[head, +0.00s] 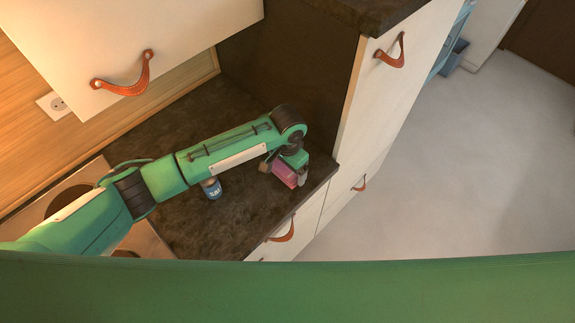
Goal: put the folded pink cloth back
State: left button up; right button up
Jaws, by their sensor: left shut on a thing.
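The folded pink cloth (284,174) is a small pink block near the right end of the dark countertop (240,214). My left gripper (285,171) is shut on it, and the fingers and wrist hide part of the cloth. I cannot tell whether the cloth touches the countertop or is held just above it. My right gripper is not in view.
A small jar with a blue label (212,189) stands under my left forearm. A tall cream cabinet (395,85) with leather pulls borders the counter on the right. An upper cabinet (190,35) hangs at upper left. Open floor (465,180) lies at right.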

pick_arm(q)
jog(key=shift+f, duration=0.15)
jog(key=o, duration=0.8)
jog(key=shift+c, duration=0.2)
notch_tip(320, 180, up, 12)
jog(key=b, duration=0.2)
jog(key=shift+r+b, duration=0.2)
jog(key=shift+b, duration=0.15)
jog(key=shift+f, duration=0.1)
